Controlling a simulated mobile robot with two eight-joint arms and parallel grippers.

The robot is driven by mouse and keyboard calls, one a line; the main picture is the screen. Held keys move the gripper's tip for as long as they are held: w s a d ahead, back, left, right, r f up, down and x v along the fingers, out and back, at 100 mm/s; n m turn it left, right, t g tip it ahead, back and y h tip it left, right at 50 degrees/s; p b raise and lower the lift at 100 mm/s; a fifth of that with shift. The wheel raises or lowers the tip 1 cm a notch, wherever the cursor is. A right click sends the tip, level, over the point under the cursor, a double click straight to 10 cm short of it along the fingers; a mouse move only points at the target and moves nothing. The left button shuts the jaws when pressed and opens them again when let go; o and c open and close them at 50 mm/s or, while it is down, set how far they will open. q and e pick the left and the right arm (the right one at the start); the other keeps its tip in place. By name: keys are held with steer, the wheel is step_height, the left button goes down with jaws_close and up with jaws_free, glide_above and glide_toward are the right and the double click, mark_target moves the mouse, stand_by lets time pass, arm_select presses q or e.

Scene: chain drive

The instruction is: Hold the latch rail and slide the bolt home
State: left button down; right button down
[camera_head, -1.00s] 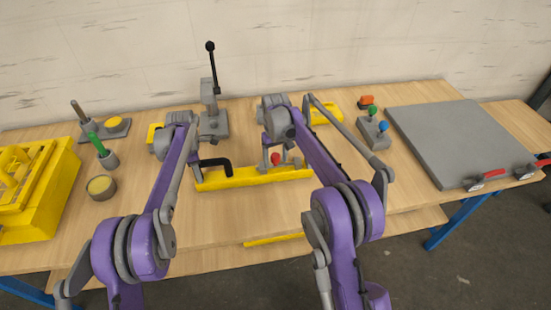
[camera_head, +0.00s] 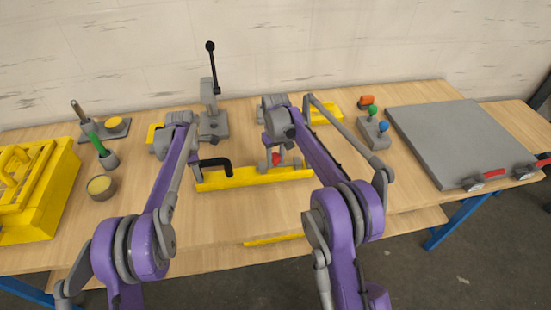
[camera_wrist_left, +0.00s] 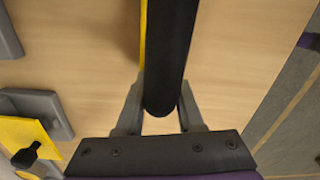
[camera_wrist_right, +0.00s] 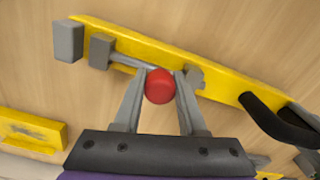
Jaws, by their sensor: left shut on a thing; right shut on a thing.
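The yellow latch rail (camera_head: 240,180) lies along the table in front of me. Its black handle (camera_head: 215,162) is at its left end in the head view. My left gripper (camera_wrist_left: 160,108) is shut on the black handle. My right gripper (camera_wrist_right: 160,85) is shut on the red knob (camera_wrist_right: 160,86) of the bolt. The bolt's grey rod (camera_wrist_right: 128,61) runs from the knob to a grey block (camera_wrist_right: 101,50) on the rail. A separate grey end block (camera_wrist_right: 68,41) stands beyond it, with a gap between the two blocks.
A grey lever press (camera_head: 213,122) stands behind the rail. A yellow crate (camera_head: 40,210) and a round tin (camera_head: 101,187) are on the left. A button box (camera_head: 374,132) and a large grey plate (camera_head: 465,140) are on the right. The table front is clear.

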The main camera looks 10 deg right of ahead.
mark_target(289, 167)
stand_by(0.9)
steer(key=d, duration=0.5)
steer(key=shift+d, duration=0.1)
arm_select(q)
steer(key=shift+a, duration=0.1)
arm_select(e)
steer(key=shift+c, duration=2.3)
jaws_free()
step_height(289, 167, up, 12)
arm_select(q)
steer(key=shift+c, duration=2.3)
jaws_free()
